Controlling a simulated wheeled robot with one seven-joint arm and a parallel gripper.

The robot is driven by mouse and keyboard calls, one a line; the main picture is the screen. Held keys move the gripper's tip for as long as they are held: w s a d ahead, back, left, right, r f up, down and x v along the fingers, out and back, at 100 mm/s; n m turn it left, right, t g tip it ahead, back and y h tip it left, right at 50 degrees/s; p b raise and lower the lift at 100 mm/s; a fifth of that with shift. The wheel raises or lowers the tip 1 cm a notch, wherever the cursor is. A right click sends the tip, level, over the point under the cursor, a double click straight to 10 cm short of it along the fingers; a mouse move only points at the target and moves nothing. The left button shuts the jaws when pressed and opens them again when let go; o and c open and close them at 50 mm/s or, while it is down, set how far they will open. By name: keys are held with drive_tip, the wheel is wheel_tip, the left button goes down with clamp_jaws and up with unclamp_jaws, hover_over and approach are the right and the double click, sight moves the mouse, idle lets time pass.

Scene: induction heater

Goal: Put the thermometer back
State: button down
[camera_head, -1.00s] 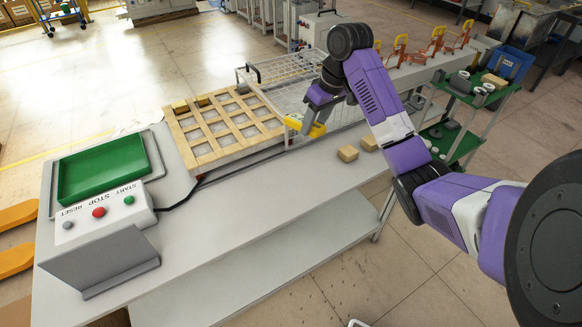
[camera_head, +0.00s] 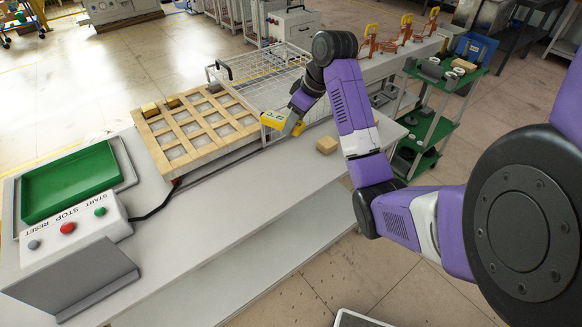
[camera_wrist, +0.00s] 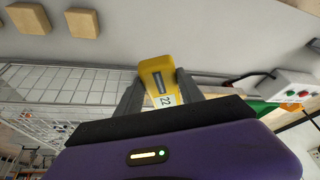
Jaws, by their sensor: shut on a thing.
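The yellow thermometer (camera_head: 274,119) is held at the end of my arm, above the table between the wooden grid and the wooden blocks. My gripper (camera_head: 293,116) is shut on it. In the wrist view the thermometer (camera_wrist: 157,78) sits between the two grey fingers of my gripper (camera_wrist: 154,97). A white label with "22" and a dark slot face the camera. Its lower end is hidden by the gripper body. I cannot see a stand or holder for it for certain.
The wooden grid tray (camera_head: 204,132) and wire basket (camera_head: 262,76) lie behind the gripper. A wooden block (camera_head: 326,145) sits to its right. The green tray (camera_head: 72,184) and button box (camera_head: 72,231) stand at the left. The front table strip (camera_head: 230,197) is clear.

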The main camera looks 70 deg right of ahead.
sight(290, 168)
wheel_tip(290, 168, down, 16)
drive_tip(key=shift+f, duration=0.1)
idle(0.4)
drive_tip(key=c, duration=0.7)
unclamp_jaws()
drive_tip(key=shift+f, duration=0.1)
drive_tip(key=shift+r, duration=0.25)
drive_tip(key=v, duration=1.2)
